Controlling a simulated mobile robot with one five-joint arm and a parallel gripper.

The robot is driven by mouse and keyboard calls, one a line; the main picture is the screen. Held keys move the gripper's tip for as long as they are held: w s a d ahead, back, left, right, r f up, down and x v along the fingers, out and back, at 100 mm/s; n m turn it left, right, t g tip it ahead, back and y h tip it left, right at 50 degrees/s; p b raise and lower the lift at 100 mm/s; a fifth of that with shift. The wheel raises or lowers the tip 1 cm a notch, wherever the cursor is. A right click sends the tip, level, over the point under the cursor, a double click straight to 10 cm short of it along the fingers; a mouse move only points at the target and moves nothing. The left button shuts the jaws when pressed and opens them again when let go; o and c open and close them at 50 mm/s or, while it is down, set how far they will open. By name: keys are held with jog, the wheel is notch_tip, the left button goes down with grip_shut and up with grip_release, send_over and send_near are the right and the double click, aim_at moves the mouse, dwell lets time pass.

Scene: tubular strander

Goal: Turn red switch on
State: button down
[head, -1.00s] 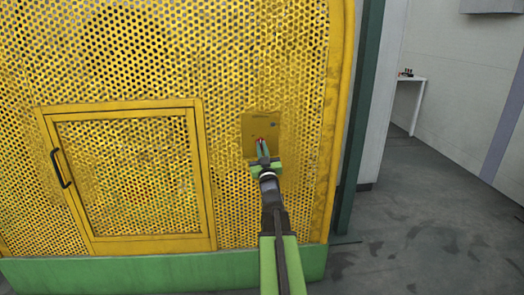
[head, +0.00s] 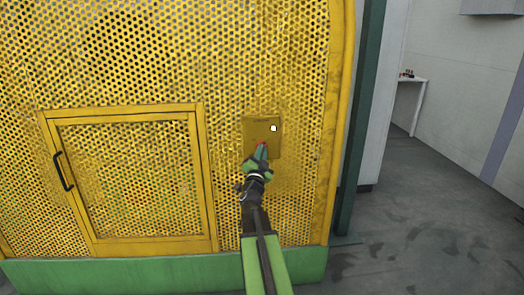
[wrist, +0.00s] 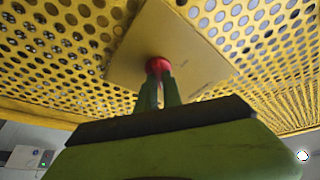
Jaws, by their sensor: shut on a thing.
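The red switch (wrist: 158,65) is a round red knob on a yellow plate (head: 262,125) fixed to the perforated yellow panel. My gripper (wrist: 158,92) has its green fingers shut on the red switch in the wrist view. In the head view my gripper (head: 262,150) reaches the lower part of the plate, and only a bit of red shows at the fingertips. A small white spot (head: 274,128) shows on the plate, up and right of the fingertips. The plate appears rotated in the wrist view.
A framed mesh door (head: 130,175) with a black handle (head: 62,170) is to the left. A green base (head: 130,271) runs below the panel. A dark green post (head: 358,120) stands to the right, then open grey floor (head: 430,230) and a small white table (head: 410,82).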

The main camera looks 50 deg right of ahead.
jog(key=shift+m+g, duration=0.4)
jog(key=shift+m, duration=0.3)
jog(key=c, duration=1.5)
grip_release()
